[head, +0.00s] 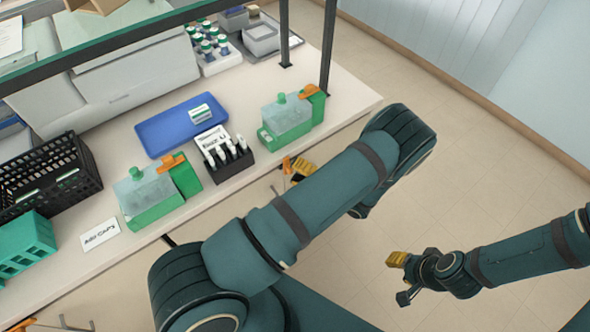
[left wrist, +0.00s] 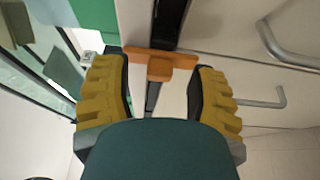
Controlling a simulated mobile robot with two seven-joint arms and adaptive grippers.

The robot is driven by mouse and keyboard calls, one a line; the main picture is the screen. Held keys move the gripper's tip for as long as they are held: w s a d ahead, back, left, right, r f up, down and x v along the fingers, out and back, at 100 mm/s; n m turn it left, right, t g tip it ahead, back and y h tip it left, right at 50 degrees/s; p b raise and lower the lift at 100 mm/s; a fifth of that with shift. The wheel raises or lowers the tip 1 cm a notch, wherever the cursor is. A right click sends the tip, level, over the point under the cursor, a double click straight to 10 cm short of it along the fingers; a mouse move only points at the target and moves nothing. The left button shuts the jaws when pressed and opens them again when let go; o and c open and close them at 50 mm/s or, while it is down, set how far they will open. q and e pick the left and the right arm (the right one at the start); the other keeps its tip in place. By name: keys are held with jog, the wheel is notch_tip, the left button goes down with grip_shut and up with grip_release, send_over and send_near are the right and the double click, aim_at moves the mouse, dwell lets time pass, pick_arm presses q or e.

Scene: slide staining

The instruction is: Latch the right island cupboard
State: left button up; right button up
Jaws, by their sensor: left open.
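The right island cupboard shows as white door fronts (left wrist: 235,40) in the left wrist view, mostly hidden under the worktop in the head view. An orange latch (left wrist: 160,65), a crossbar with a square knob, lies across a dark vertical strip at the cupboard front. It also shows in the head view (head: 287,164). My left gripper (left wrist: 158,98) is open, its yellow fingers on either side of the knob, which appears just beyond the fingertips. I cannot tell whether they touch it. My right gripper (head: 398,275) hangs over bare floor, away from the cupboard; its opening is unclear.
Metal bar handles (left wrist: 268,102) stick out to the right of the latch. The worktop (head: 345,98) above carries a blue tray (head: 165,140), green-based boxes (head: 287,128), a marker holder (head: 228,165) and a black crate (head: 72,165). The floor (head: 450,170) on the right is clear.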

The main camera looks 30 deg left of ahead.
pick_arm(q)
jog(key=d, duration=1.1)
jog(key=shift+d, duration=0.15)
jog(key=s+d+f+n+g+h, duration=0.1)
jog(key=s+f+n+g+h, duration=0.25)
jog(key=s+n+h, duration=0.45)
jog(key=s+d+f+n+g+h, duration=0.25)
jog(key=s+f+n+h, duration=0.35)
jog(key=n, duration=0.3)
jog(key=w+r+n+t+h, duration=0.2)
jog(key=r+n+t+h, duration=0.1)
jog(key=n, duration=0.7)
jog(key=w+r+n+t+h, duration=0.2)
jog(key=r+n+t+h, duration=0.1)
jog(key=n, duration=0.8)
jog(key=shift+w+d+r+t+h, duration=0.2)
jog(key=shift+d+t+h, duration=0.25)
jog(key=shift+t+h, duration=0.45)
